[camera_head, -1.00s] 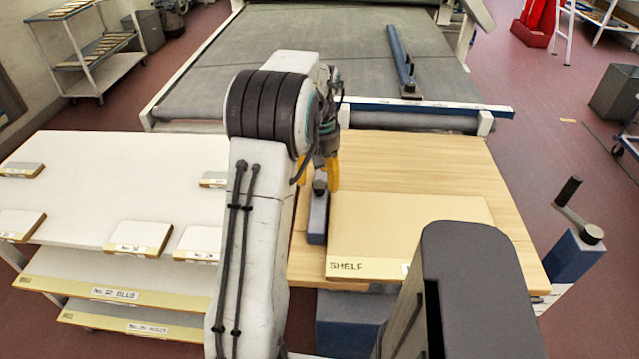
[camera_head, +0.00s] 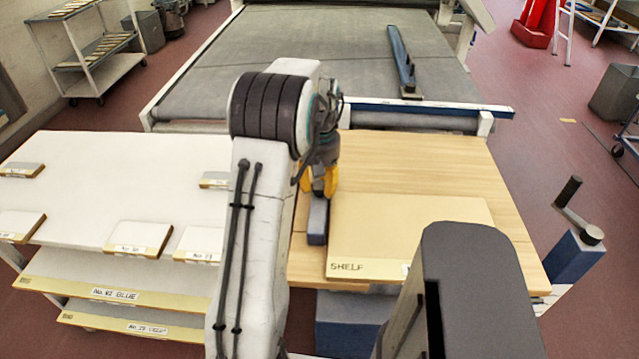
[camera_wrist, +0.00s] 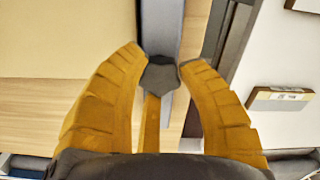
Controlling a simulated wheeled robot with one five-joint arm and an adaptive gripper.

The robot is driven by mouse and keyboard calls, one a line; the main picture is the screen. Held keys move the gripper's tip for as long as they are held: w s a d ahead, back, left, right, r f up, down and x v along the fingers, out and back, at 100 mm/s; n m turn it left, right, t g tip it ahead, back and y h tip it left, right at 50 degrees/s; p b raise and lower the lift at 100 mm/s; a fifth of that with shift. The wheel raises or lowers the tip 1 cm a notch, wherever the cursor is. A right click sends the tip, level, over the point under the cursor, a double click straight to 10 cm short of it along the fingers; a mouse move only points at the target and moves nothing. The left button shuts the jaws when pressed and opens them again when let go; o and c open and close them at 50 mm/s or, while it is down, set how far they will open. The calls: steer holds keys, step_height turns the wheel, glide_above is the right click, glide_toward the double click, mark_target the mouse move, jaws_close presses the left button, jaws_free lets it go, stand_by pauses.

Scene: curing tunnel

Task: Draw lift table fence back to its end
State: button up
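The lift table (camera_head: 420,160) has a pale wooden top. Its fence (camera_head: 317,220) is a short blue-grey bar at the left of the top, beside a board marked SHELF (camera_head: 410,225). In the wrist view the fence (camera_wrist: 163,20) runs away from me, with a dark lobed knob (camera_wrist: 161,76) on it. My gripper (camera_head: 318,188) is down over the knob, which is hidden in the head view.
A white rack (camera_head: 75,205) with small labelled boards stands close on the left. The grey conveyor (camera_head: 300,50) lies behind, with a longer blue bar (camera_head: 402,65) on it. A crank handle (camera_head: 580,215) stands at the right. The table top's back right is bare.

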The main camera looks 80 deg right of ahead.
jaws_close()
steer(key=w, duration=0.4)
steer(key=shift+w+a, duration=0.1)
steer(key=shift+a, duration=0.05)
steer(key=o, duration=0.6)
jaws_free()
steer(key=shift+w, duration=0.1)
steer(key=shift+c, duration=0.2)
steer(key=shift+o, duration=0.4)
steer(key=shift+r, duration=0.3)
step_height(320, 180, up, 11)
steer(key=shift+r, duration=0.2)
